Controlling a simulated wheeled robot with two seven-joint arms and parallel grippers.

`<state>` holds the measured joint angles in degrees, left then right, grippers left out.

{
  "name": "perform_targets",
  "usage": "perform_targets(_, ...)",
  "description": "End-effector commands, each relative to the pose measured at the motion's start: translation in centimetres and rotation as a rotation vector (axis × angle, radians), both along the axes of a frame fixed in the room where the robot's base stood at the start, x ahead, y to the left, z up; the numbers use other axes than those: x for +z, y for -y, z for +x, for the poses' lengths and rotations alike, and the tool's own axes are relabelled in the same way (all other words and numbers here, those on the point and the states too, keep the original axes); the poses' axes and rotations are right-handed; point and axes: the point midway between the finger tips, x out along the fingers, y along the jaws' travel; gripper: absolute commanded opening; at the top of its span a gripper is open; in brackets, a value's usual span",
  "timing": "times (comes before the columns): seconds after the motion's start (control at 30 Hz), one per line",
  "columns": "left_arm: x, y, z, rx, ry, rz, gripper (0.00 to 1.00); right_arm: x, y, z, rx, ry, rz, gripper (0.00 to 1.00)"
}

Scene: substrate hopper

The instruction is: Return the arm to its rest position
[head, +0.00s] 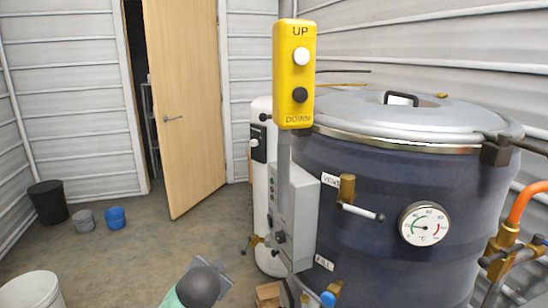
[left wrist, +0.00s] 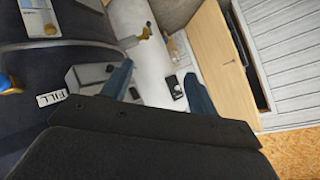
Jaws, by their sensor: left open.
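My left gripper (left wrist: 160,87) shows in the left wrist view with its two blue fingers apart and nothing between them. Beyond the fingers are the grey control box and the white cylinder, both clear of the fingertips as far as I can tell. In the head view, a rounded grey and teal part of my arm shows at the bottom edge, left of the tank; the fingers cannot be made out there. My right gripper is in neither view.
A yellow UP/DOWN pendant (head: 294,75) hangs before a dark blue tank (head: 365,220) with valves and a dial gauge (head: 424,224). A grey control box (head: 298,215) stands beside it. A wooden door (head: 185,100) is ajar. Buckets stand left; the middle floor (head: 150,235) is clear.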

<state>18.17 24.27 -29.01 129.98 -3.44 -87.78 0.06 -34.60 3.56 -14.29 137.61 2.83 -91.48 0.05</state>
Motion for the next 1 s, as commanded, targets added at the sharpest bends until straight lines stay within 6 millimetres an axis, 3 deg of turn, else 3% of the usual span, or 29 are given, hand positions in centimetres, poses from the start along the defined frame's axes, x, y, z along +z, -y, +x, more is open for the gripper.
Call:
perform_targets(0.1, -2.3, 0.4, -3.4, 0.015, -0.093, -0.071, 0.59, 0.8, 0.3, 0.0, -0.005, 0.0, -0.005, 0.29)
perform_targets(0.77, -12.9, 0.9, -19.5, 0.132, -0.426, -0.362, 0.59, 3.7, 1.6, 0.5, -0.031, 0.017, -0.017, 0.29)
perform_targets(1.0, -17.5, 0.8, -26.1, 0.206, -0.564, -0.417, 0.59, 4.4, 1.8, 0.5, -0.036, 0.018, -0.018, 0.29)
